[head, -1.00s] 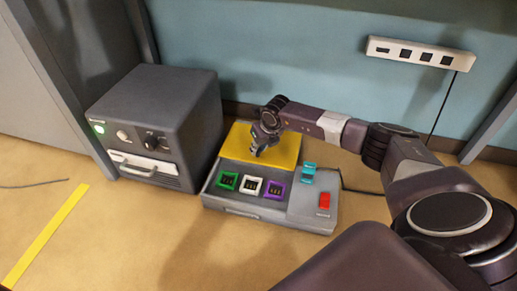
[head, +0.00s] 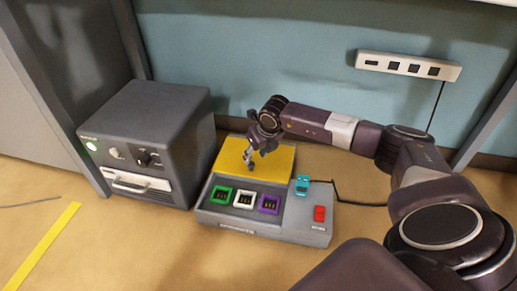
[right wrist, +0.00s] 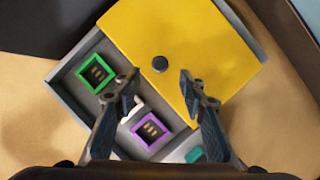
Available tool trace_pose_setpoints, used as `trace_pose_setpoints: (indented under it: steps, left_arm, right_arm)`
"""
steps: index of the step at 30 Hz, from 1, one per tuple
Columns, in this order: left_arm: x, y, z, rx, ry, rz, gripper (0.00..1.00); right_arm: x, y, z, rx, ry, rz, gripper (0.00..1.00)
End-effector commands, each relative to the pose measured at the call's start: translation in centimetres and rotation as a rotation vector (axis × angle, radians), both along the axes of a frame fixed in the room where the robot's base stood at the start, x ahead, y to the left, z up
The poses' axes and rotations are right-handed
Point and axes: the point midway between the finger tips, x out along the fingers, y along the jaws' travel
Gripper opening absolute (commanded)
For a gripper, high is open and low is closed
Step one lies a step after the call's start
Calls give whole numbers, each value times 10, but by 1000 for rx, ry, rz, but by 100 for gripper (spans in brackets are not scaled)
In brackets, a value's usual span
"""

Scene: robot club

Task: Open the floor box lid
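The floor box (head: 222,216) is a grey box on the floor with a flat yellow lid (head: 280,160) over its back part. The lid also shows in the right wrist view (right wrist: 205,45), with a small dark round knob (right wrist: 160,64) near its front edge. Green (head: 222,195), white (head: 244,199) and purple (head: 269,204) sockets lie exposed in front of the lid. My right gripper (head: 250,163) is over the lid's front part. In the right wrist view its fingers (right wrist: 160,76) are apart, with the knob seen between the tips and nothing held. My left gripper is out of view.
A dark grey cabinet unit (head: 152,130) with a handle stands close left of the box. A teal plug (head: 302,185) with a black cable and a red switch (head: 319,213) are on the box's right side. A power strip (head: 408,67) is on the wall. Floor in front is clear.

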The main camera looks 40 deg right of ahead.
Motion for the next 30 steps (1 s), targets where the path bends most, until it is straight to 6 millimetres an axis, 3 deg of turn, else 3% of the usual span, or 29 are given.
trace_pose_setpoints:
  steps: [3,9,30]
  left_arm:
    - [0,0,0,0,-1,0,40]
    - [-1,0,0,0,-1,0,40]
    - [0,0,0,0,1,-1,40]
  right_arm:
    - [-9,0,24,-1,-2,2,38]
    - [-19,1,47,0,0,0,38]
    - [-22,6,51,8,4,4,38]
